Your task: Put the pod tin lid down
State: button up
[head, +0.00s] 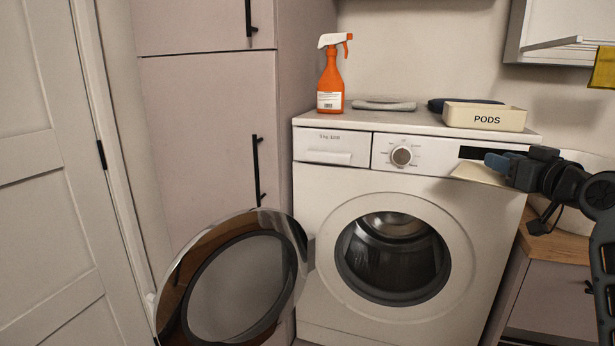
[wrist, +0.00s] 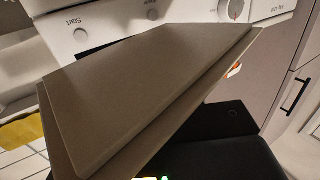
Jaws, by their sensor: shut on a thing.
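The pod tin lid (head: 481,174) is a flat cream panel held in front of the right end of the washer's control panel. It fills much of the wrist view (wrist: 150,80) as a tilted brownish slab. My gripper (head: 503,165) is shut on the lid at its right side; the exact finger contact is hard to see. The pod tin (head: 463,115), a cream box marked PODS, stands uncovered on the right of the washer top, above and behind the lid.
The washer top (head: 430,124) has a bare strip in front, left of the tin. An orange spray bottle (head: 331,80), a folded grey cloth (head: 384,105) and a dark blue item (head: 437,103) stand behind. The round washer door (head: 290,240) hangs open at left. A wooden counter (head: 570,246) is at right.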

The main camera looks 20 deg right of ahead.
jog(key=a+f+h, duration=0.1)
jog(key=a+f, duration=0.4)
jog(key=f, duration=0.3)
jog(key=a+f+m, duration=0.1)
jog(key=a+f, duration=0.3)
jog(key=f, duration=0.5)
jog(key=a+f+h, duration=0.1)
jog(key=a+f, duration=0.4)
jog(key=f, duration=0.3)
jog(key=s+a+f+n+y, duration=0.1)
jog(key=s+a+f+y, duration=0.1)
jog(key=s+a+f, duration=0.5)
jog(key=s+a+f+n+y+p, duration=0.1)
jog(key=s+a+f+y, duration=0.1)
jog(key=s+a+f, duration=0.4)
jog(key=a+f, duration=0.4)
jog(key=shift+s+a+f+n, duration=0.3)
jog(key=shift+s+a+f, duration=0.1)
